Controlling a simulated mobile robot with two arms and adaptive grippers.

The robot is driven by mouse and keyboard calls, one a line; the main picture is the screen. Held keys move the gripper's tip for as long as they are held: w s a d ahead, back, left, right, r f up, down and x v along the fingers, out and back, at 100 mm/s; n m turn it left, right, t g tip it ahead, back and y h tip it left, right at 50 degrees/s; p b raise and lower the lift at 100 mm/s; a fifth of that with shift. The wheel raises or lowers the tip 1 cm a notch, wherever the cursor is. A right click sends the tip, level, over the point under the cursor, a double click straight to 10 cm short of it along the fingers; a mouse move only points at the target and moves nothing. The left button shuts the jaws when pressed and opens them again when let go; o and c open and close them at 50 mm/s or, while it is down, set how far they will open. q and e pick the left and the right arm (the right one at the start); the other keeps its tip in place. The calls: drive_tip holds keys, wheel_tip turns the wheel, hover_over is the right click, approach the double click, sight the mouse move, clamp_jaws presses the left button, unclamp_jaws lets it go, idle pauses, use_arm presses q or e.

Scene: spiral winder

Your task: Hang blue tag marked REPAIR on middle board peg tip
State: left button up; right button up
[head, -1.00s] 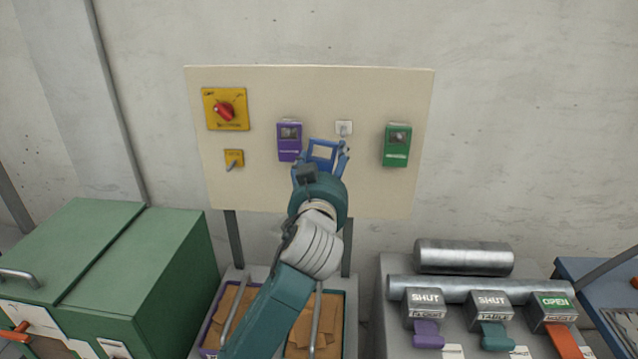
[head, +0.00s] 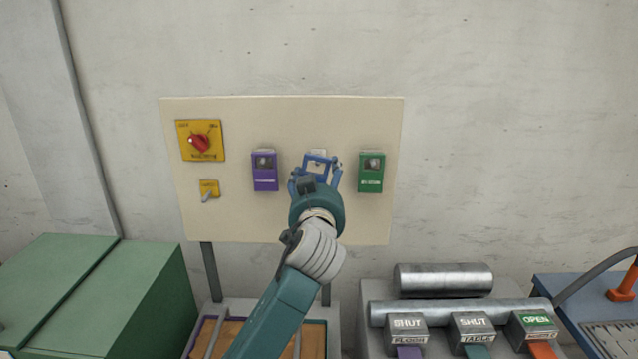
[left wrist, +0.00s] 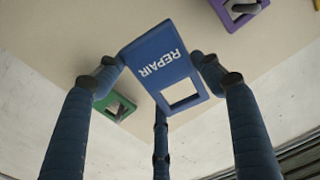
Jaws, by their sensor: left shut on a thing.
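The blue tag (head: 316,177) has a window cut in it, and its REPAIR lettering reads clearly in the left wrist view (left wrist: 158,58). My left gripper (head: 316,183) is shut on the tag, one finger at each side edge. It holds the tag up in front of the cream board (head: 225,225). The white mount of the middle peg (head: 318,153) shows just above and behind the tag. The peg tip is hidden or too small to make out, so I cannot tell whether it passes through the window. My right gripper is not in view.
A purple tag (head: 265,172) hangs left of the middle peg and a green tag (head: 371,172) hangs right, both close to my gripper. A yellow switch with a red knob (head: 200,141) is further left. Metal rollers (head: 445,278) and levers stand below right.

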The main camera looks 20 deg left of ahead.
sight(320, 167)
use_arm(q)
drive_tip(key=shift+w+a, duration=0.25)
drive_tip(key=shift+w, duration=0.3)
drive_tip(key=shift+f+b+x, duration=0.2)
drive_tip(key=shift+b+x, duration=0.3)
drive_tip(key=shift+x, duration=1.25)
drive_tip(key=shift+w+a+f+b, duration=0.15)
drive_tip(key=shift+w+f+b, duration=0.4)
drive_tip(key=shift+w, duration=0.15)
drive_tip(key=shift+r, duration=0.1)
drive_tip(key=o, duration=1.2)
drive_tip(key=shift+o, duration=0.2)
